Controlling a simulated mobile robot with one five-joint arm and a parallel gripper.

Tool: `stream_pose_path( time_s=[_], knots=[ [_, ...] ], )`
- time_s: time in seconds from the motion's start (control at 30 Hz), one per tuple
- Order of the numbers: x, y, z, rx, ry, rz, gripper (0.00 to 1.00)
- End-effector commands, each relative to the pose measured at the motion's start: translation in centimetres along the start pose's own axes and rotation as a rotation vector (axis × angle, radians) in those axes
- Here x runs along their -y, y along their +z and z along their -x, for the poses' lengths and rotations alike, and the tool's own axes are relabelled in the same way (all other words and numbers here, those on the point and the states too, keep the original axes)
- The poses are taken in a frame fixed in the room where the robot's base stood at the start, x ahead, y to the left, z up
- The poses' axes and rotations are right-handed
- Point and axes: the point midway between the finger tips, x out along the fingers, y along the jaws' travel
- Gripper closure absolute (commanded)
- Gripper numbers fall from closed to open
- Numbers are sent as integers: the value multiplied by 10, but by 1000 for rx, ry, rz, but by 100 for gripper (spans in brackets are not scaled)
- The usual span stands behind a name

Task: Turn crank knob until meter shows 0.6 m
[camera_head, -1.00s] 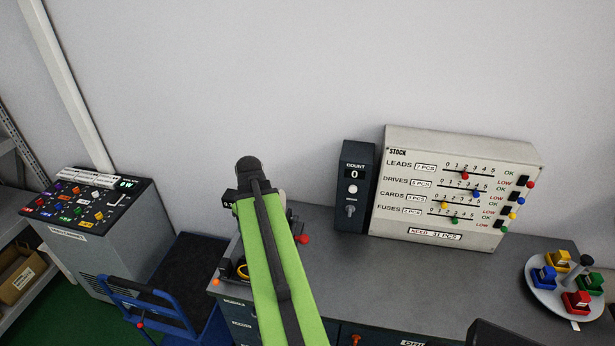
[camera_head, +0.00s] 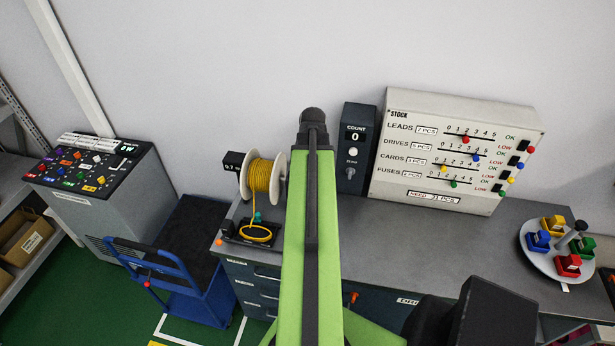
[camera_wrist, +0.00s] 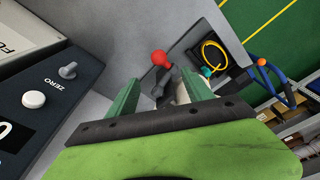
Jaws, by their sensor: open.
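The crank knob is a red ball (camera_wrist: 159,57) on a dark crank arm, seen in the wrist view just beyond my fingertips. My gripper (camera_wrist: 158,92) is open, with its two green fingers apart; the dark crank parts show between them, and I cannot tell whether they touch. In the head view my green arm hides the crank and the gripper. A reel of yellow cable (camera_head: 262,177) stands on the bench left of my arm. The small black meter (camera_head: 233,160) is beside it, its reading too small to read surely. A yellow cable coil (camera_head: 256,233) lies before the reel.
A dark count box (camera_head: 355,150) showing 0 and a white stock board (camera_head: 455,150) stand right of my arm. A round tray (camera_head: 535,258) with coloured blocks is at far right. A blue trolley (camera_head: 180,265) stands left of the bench. The bench's middle is clear.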

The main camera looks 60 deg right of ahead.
Motion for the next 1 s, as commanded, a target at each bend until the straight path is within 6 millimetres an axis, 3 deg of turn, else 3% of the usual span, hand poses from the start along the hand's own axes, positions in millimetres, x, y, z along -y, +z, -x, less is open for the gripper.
stream_pose_path(
  time_s=[0.03, 0.5, 0.87, 1.0],
  knots=[
    [0, 1, -23, 0, 0, 0, 41],
    [-1, 1, -113, 0, 0, -1, 41],
    [-1, 0, -117, 0, 0, -2, 41],
    [-1, 0, -117, 0, 0, -2, 56]
  ],
)
